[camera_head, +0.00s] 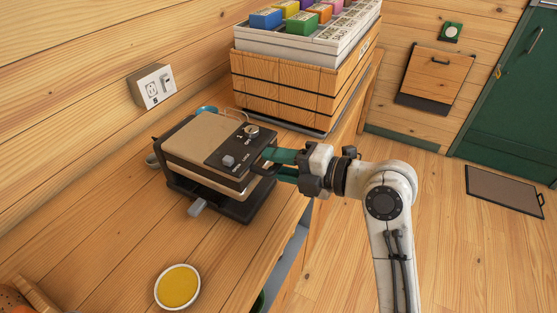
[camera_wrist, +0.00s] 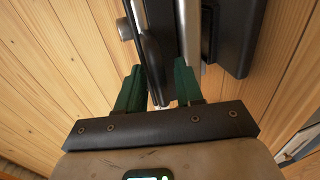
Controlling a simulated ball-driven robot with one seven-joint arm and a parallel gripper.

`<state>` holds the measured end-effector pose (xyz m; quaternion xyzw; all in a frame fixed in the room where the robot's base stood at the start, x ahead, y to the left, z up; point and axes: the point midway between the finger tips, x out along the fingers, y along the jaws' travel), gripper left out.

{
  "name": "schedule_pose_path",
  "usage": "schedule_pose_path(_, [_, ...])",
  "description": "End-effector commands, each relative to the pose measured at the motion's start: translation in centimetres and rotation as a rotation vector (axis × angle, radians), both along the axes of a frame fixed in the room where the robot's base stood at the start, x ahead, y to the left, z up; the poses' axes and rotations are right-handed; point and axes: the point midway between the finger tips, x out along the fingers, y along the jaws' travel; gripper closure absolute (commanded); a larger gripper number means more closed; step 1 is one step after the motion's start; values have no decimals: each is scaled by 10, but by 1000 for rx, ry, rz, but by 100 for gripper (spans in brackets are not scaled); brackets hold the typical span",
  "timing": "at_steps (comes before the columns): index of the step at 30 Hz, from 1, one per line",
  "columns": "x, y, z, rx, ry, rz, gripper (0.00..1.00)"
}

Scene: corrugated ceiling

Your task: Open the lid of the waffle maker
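The waffle maker stands on the wooden counter in the head view, its tan lid (camera_head: 200,138) lying flat and closed over the dark base (camera_head: 240,210). A black panel with a knob and a switch is on the lid's right part. A dark handle (camera_head: 262,169) sticks out at the lid's right edge. My gripper (camera_head: 277,163) reaches the handle from the right with its green fingers. In the wrist view my gripper (camera_wrist: 160,72) has its fingers spread apart, with the dark handle (camera_wrist: 153,60) between them, nearer the left finger. Contact is unclear.
A wooden crate (camera_head: 285,90) with a white box and colourful packs stands behind the waffle maker. A wall outlet (camera_head: 153,87) is at the left. A bowl of yellow batter (camera_head: 178,287) is at the front. Open floor (camera_head: 420,220) lies to the right.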

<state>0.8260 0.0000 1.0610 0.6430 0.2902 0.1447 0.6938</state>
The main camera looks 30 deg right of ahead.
Motion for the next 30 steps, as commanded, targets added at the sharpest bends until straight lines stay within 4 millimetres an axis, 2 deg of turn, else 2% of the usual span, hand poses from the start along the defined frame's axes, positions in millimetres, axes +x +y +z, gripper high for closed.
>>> schedule_pose_path(8, [1, 1, 0, 0, 0, 0, 65])
schedule_pose_path(19, [1, 0, 0, 0, 0, 0, 100])
schedule_pose_path(30, [0, 0, -1, 0, 1, 0, 100])
